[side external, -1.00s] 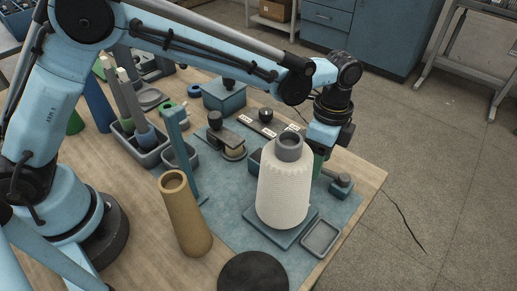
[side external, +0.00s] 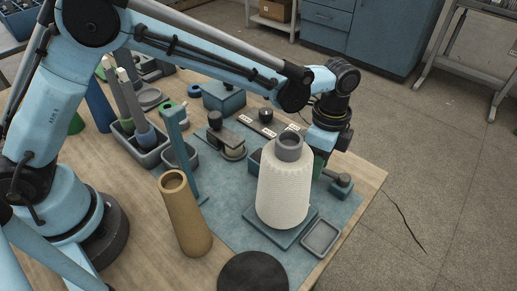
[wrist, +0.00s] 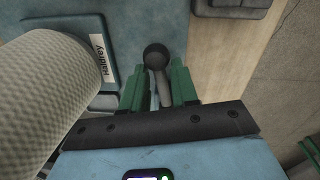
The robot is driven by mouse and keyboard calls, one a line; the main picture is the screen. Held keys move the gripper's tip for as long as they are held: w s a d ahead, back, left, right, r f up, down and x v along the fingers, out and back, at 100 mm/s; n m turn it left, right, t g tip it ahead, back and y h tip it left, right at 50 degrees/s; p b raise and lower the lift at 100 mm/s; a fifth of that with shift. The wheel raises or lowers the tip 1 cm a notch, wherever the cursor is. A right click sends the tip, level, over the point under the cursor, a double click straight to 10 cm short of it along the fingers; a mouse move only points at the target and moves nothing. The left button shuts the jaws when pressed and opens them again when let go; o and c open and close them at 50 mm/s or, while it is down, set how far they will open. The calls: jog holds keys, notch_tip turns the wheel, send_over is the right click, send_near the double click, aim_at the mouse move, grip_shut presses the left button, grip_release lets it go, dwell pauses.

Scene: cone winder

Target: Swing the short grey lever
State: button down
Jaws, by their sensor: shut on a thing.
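In the wrist view the short grey lever (wrist: 161,82) lies between the green fingers of my gripper (wrist: 160,85). Its round dark knob (wrist: 155,55) sticks out beyond the fingertips. The fingers are shut on the lever. In the side view my gripper (side external: 320,162) is low over the far right of the blue mat, behind the white cone, which hides most of its fingers and the lever.
The large white yarn cone (side external: 284,190) stands close to my gripper, on its left in the wrist view (wrist: 45,95). A label plate (wrist: 103,58) lies beside the lever. A small block with a dark knob (side external: 342,181) and a grey tray (side external: 321,238) are near the table edge.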

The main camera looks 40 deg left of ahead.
jog(key=shift+w, duration=0.1)
jog(key=w+m, duration=0.1)
jog(key=m, duration=0.1)
jog(key=w+m, duration=0.1)
jog(key=m, duration=0.1)
jog(key=shift+w+a, duration=0.1)
jog(key=shift+w, duration=0.05)
jog(key=m, duration=0.1)
jog(key=w+m, duration=0.1)
jog(key=m, duration=0.1)
jog(key=shift+w+d+y, duration=0.15)
jog(key=shift+d+y, duration=0.1)
jog(key=shift+y, duration=0.05)
jog(key=m, duration=0.1)
jog(key=w+d+m, duration=0.1)
jog(key=m, duration=0.1)
jog(key=shift+w+m, duration=0.25)
jog(key=shift+m, duration=0.05)
jog(key=shift+w+d+m, duration=0.3)
jog(key=shift+d+m, duration=0.1)
jog(key=shift+m, duration=0.45)
jog(key=shift+w+d+m, duration=0.3)
jog(key=shift+d+m, duration=0.05)
jog(key=shift+m, duration=0.5)
jog(key=shift+t, duration=0.3)
jog(key=c, duration=1)
grip_release()
jog(key=shift+o, duration=0.5)
jog(key=shift+d, duration=0.15)
jog(key=shift+s, duration=0.1)
